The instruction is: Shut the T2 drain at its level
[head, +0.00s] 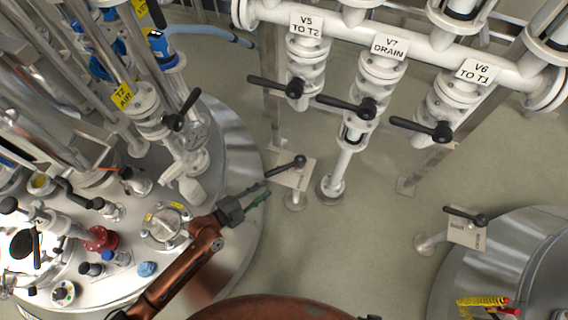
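A black lever handle (287,166) sits at a small pale plate (298,174) on a low post beside the left tank, whose yellow tag reads T2. The plate's lettering is too small to read, so I cannot confirm that it is the T2 drain. The lever slants down to the left. My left gripper (265,190) is just below and left of the lever's free end, apart from it in the picture. Its two fingers show a narrow gap and hold nothing. My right gripper is not in view.
Pipes with black levers labelled V5 TO T2 (305,27), V7 DRAIN (389,46) and V6 TO T1 (474,71) stand behind. A similar low lever (467,216) is beside the right tank (510,250). The left tank top (130,275) is crowded with fittings.

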